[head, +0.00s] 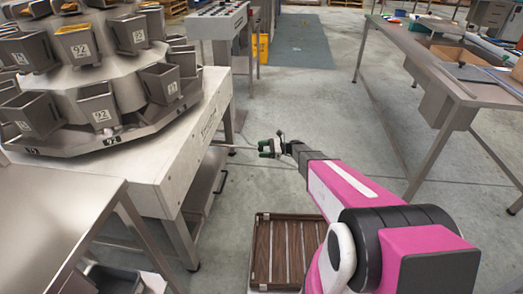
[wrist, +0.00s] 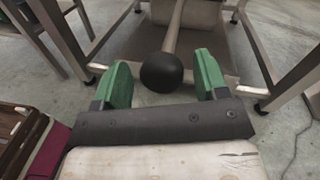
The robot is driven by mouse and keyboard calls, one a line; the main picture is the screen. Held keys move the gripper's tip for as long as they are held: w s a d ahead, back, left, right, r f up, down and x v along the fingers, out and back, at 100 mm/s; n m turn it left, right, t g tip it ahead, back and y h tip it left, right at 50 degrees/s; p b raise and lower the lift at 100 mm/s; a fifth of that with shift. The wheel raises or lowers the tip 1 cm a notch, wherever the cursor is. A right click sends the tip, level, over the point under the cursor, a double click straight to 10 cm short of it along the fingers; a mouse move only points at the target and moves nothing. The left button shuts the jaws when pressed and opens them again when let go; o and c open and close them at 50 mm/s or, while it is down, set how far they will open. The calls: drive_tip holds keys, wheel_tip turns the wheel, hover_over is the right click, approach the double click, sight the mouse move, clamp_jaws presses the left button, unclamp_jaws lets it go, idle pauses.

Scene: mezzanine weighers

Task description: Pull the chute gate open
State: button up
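A black ball knob (wrist: 162,72) sits on the end of a pale rod (wrist: 174,28) in the wrist view. I take it for the chute gate's handle; the gate itself is not clearly seen. My gripper (wrist: 165,80) is open, with one green fingertip on each side of the knob and visible gaps between. How deep the knob sits between the fingers is hard to tell. In the head view my gripper (head: 268,147) is beside the weigher frame (head: 190,150), where the thin rod (head: 232,147) sticks out towards it.
The weigher with several numbered steel buckets (head: 98,107) stands at the left. A brown slatted crate (head: 261,250) is on the floor below my arm. A steel table (head: 425,65) stands at the right. The floor between is mostly clear.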

drive_tip(key=w+d, duration=0.1)
drive_tip(key=d, duration=0.9)
drive_tip(key=shift+w+d, duration=0.15)
drive_tip(key=shift+d, duration=0.2)
drive_tip(key=s+d+r+n+h, duration=0.3)
drive_tip(key=s+h, duration=0.3)
drive_tip(key=s, duration=0.2)
drive_tip(key=s+d+r+n+t+h, duration=0.1)
drive_tip(key=s+d+r+n+h, duration=0.3)
drive_tip(key=s, duration=0.4)
drive_tip(key=s+d+r+n+t+h, duration=0.1)
drive_tip(key=s+d+r+n+h, duration=0.3)
drive_tip(key=s+d+n+h, duration=0.2)
drive_tip(key=shift+s+r+n+h, duration=0.15)
drive_tip(key=shift+s+n+h, duration=0.65)
drive_tip(key=shift+s, duration=0.45)
drive_tip(key=shift+c, duration=0.4)
